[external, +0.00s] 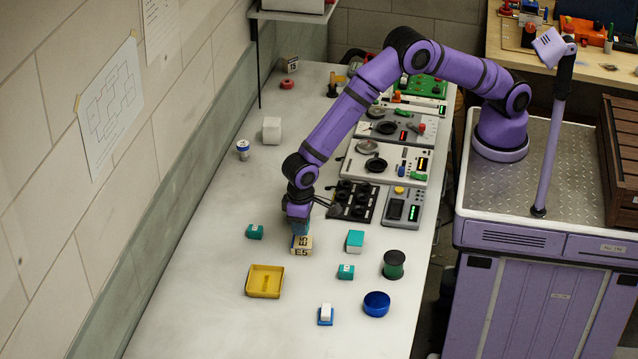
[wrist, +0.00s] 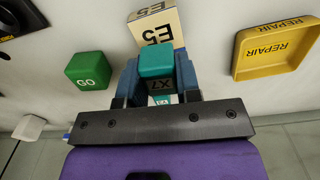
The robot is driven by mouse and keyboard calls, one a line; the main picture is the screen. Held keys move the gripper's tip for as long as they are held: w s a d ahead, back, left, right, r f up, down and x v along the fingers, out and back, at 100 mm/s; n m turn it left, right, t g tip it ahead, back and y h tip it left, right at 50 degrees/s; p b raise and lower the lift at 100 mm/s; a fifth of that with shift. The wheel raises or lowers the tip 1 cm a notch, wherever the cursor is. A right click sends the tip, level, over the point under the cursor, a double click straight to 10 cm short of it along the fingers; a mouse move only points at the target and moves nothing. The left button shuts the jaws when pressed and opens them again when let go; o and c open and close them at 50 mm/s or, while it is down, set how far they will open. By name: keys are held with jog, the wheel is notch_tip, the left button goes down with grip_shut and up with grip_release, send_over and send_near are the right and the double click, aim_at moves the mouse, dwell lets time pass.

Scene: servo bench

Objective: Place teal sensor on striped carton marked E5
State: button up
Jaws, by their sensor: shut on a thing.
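My gripper (wrist: 157,75) is shut on a teal sensor (wrist: 156,60), a small block with dark lettering on its near face. The striped carton marked E5 (wrist: 152,22) is cream with an E5 on two faces and lies just beyond the held sensor in the wrist view. In the external view my gripper (external: 299,225) points down over the carton (external: 302,250). The sensor is mostly hidden there by the fingers. I cannot tell whether the sensor touches the carton's top.
A yellow tray marked REPAIR (wrist: 268,65) lies close by. A green GO block (wrist: 88,70) is left in the wrist view. A dark green spool (external: 394,264) and blue round container (external: 376,304) are further right.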

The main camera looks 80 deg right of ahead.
jog(key=shift+f, duration=1.7)
jog(key=shift+f, duration=0.15)
jog(key=o, duration=0.9)
notch_tip(320, 180, up, 12)
jog(key=shift+r, duration=0.1)
